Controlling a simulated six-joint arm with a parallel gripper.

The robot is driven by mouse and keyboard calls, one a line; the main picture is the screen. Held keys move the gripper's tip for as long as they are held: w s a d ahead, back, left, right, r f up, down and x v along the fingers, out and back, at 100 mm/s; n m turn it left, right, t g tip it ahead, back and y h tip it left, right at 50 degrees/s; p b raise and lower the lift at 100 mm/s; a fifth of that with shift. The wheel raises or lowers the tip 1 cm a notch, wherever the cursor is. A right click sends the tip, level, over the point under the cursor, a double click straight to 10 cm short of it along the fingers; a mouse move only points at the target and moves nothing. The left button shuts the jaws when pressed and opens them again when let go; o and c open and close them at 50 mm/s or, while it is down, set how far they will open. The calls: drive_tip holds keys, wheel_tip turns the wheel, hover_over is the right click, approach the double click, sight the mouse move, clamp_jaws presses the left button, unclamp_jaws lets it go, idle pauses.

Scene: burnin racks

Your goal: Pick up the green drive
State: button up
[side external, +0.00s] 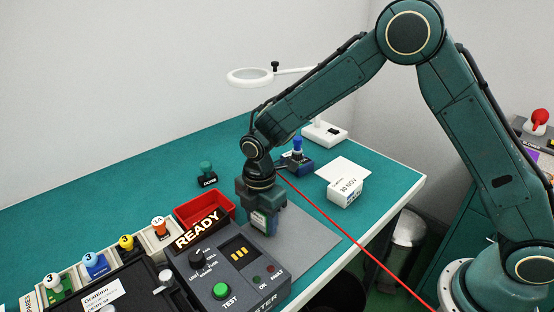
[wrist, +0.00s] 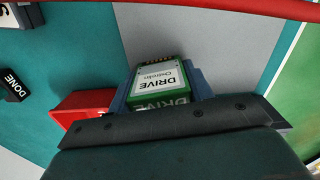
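The green drive (wrist: 160,78) has a green edge, a white label reading DRIVE and a row of gold contacts at its far end. It sits between the blue-grey fingers of my gripper (wrist: 163,88) in the wrist view, with both fingers flush against its sides. In the side view my gripper (side external: 264,222) points down at the grey mat (side external: 300,240), and its fingers mostly hide the drive. I cannot tell whether the drive touches the mat.
A red bin (side external: 205,208) stands just left of my gripper. The tester (side external: 240,270) with a READY sign is in front, beside a rack (side external: 125,290) with coloured knobs. A white box (side external: 345,191) and a blue-knobbed device (side external: 297,160) stand behind. A DONE stamp (side external: 207,175) is farther left.

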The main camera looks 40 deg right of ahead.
drive_tip(key=shift+c, duration=1.2)
drive_tip(key=shift+r, duration=0.1)
wheel_tip(320, 180, up, 20)
